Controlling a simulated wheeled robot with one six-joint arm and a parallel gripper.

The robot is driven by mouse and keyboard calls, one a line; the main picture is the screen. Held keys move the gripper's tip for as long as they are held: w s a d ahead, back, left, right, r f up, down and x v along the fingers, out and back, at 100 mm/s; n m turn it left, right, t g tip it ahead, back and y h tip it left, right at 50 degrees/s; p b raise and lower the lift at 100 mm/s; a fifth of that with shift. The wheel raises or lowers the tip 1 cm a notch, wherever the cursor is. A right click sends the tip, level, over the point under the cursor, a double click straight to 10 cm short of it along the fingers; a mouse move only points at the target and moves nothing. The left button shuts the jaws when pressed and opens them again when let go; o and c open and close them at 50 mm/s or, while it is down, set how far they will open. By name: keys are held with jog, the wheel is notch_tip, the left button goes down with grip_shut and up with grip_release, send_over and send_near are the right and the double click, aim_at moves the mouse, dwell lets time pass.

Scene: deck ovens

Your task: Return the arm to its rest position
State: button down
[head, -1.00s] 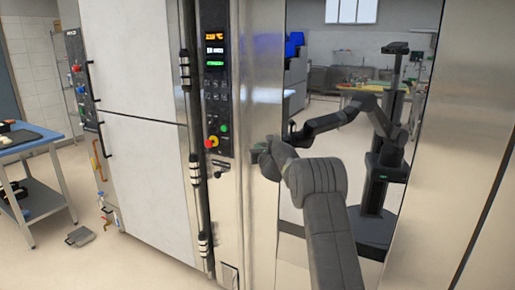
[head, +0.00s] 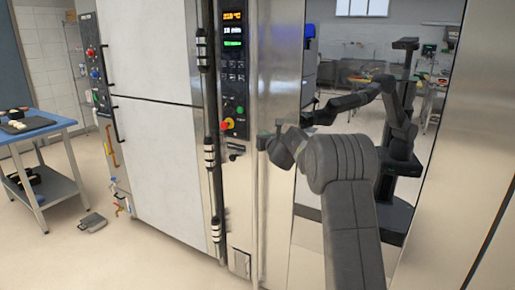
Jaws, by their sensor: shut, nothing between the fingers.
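My arm reaches up from the bottom of the head view, bent at a thick grey joint, toward the steel oven front. My gripper (head: 268,141) is at its far end, small and partly hidden by the wrist. It is shut and holds nothing that I can see. It is close to the steel front, just right of and below the control panel (head: 233,75); I cannot tell whether it touches. A mirror image of my arm and column shows in the shiny panel (head: 322,215) behind the arm.
A tall white oven door (head: 155,140) with dark handles stands left of the panel, with a hinge post between. A blue-topped table (head: 38,134) with trays is at far left. A grey pedal-like object (head: 92,222) lies on the floor. Open floor (head: 130,262) is at lower left.

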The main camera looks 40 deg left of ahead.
jog(key=shift+s+d+f+b, duration=0.1)
jog(key=shift+s+d+b, duration=0.1)
jog(key=shift+s+b, duration=0.6)
jog(key=shift+s+d+b, duration=0.25)
jog(key=shift+s+b, duration=0.2)
jog(key=shift+s, duration=0.7)
jog(key=shift+s+d+f+b, duration=0.1)
jog(key=shift+s+d+b, duration=0.1)
jog(key=shift+s+b, duration=0.6)
jog(key=shift+r+p, duration=0.1)
jog(key=shift+p, duration=0.25)
